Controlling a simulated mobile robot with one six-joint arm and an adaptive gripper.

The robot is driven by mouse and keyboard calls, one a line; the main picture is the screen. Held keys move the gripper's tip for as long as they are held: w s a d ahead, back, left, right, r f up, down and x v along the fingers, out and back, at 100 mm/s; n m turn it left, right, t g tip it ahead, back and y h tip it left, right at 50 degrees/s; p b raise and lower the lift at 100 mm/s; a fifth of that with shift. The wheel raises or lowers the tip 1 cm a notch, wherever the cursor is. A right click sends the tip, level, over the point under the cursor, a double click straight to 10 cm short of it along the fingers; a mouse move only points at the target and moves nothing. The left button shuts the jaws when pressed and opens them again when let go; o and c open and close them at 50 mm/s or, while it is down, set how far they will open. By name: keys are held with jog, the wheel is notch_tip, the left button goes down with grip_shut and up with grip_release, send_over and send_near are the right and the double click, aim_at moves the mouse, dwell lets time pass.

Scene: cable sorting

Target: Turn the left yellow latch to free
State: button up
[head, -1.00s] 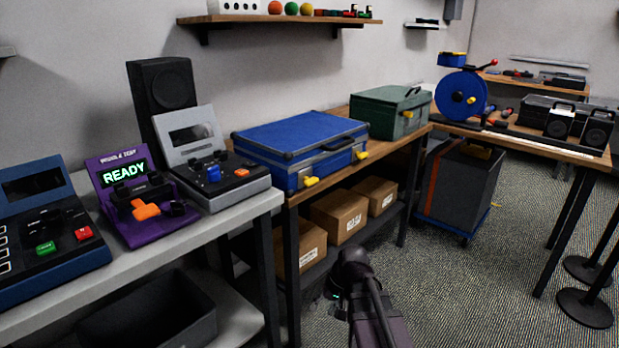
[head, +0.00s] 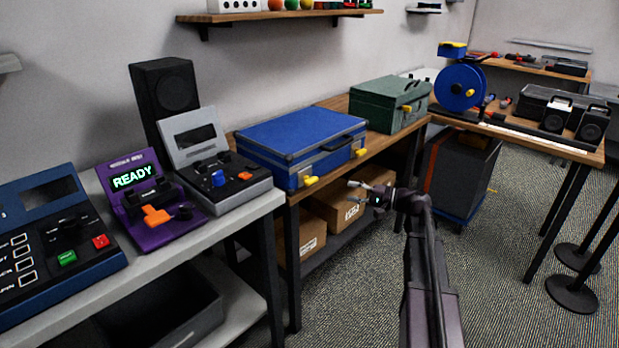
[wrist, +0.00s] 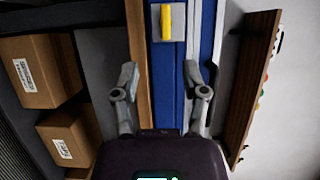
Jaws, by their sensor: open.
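A closed blue case (head: 290,135) lies on the wooden bench, with a dark handle on its front. Its left yellow latch (head: 311,181) and right yellow latch (head: 360,153) sit on the front side. My gripper (head: 358,194) is open and empty, in front of the bench, right of the left latch and apart from it. In the wrist view, the gripper (wrist: 160,82) faces the case front (wrist: 207,40). A yellow latch (wrist: 166,20) on a grey plate shows ahead at the top, beyond the fingertips, apparently the left one.
A green case (head: 390,105) stands right of the blue case. Cardboard boxes (head: 303,236) sit on the shelf below. A grey device (head: 222,178) and a purple device (head: 150,205) stand on the left table. The floor in front is clear.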

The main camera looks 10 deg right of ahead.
aim_at(314, 182)
jog(key=shift+d+r, duration=0.25)
jog(key=shift+d, duration=0.05)
jog(key=shift+w+a, duration=0.15)
jog(key=shift+a, duration=0.05)
jog(key=x, duration=1.3)
jog(key=shift+w+a+r, duration=0.15)
jog(key=shift+w+a, duration=0.05)
